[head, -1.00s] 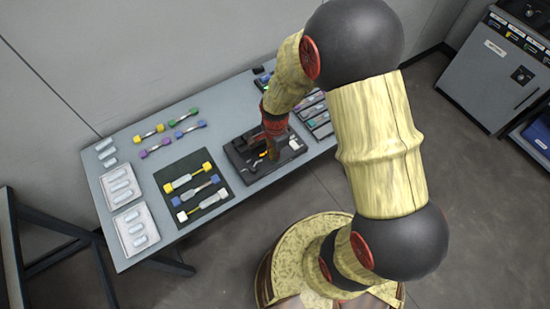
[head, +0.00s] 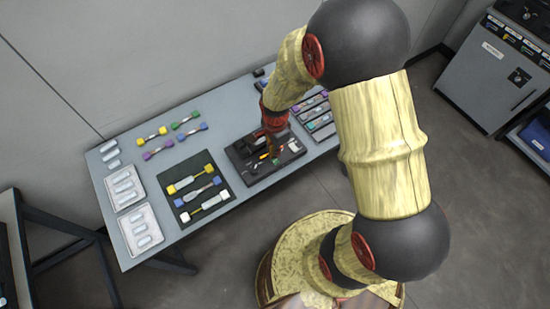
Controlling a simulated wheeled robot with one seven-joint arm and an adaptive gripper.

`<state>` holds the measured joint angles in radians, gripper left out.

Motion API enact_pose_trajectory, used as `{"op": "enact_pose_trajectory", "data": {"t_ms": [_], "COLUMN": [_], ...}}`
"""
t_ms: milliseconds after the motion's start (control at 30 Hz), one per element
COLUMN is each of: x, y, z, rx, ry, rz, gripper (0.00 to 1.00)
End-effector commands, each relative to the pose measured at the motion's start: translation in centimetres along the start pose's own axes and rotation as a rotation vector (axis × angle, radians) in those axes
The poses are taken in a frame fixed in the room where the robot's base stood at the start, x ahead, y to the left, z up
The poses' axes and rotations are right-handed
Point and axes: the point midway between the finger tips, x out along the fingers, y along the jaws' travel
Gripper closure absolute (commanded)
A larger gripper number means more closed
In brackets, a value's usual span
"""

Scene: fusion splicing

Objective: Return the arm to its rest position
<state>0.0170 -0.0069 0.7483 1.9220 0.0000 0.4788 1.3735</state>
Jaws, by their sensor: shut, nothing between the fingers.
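My arm reaches from my base at the lower middle up and over to the table (head: 215,122). My gripper (head: 275,156) points down over the black splicing unit (head: 252,172) at the table's front middle. It is shut with nothing seen in it. Its fingertips are small and partly lost against the dark unit, so I cannot tell whether they touch it. Small orange and pale parts show on the unit beside the gripper.
A dark mat (head: 222,182) holds several splice pieces. Two white trays (head: 140,229) with pale cylinders lie at the left. Loose coloured connectors (head: 186,119) lie behind the mat. Dark modules (head: 318,118) line the table's right end. A grey cabinet (head: 490,75) stands at the far right.

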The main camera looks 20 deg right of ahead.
Motion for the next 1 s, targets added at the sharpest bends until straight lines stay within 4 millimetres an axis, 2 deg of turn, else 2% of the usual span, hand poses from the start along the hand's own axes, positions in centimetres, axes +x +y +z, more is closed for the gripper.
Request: {"op": "enact_pose_trajectory", "data": {"t_ms": [200, 800, 933, 1000], "x": [-1.7, -1.6, -1.6, -1.6], "y": [0.0, 0.0, 0.3, 1.2], "z": [0.0, 0.0, 0.1, 0.2], "rx": [0.0, -0.007, -0.099, -0.208], "ry": [0.0, 0.0, -0.003, -0.012], "rz": [-0.001, -0.001, 0.01, 0.038], "gripper": [1.0, 1.0, 1.0, 1.0]}}
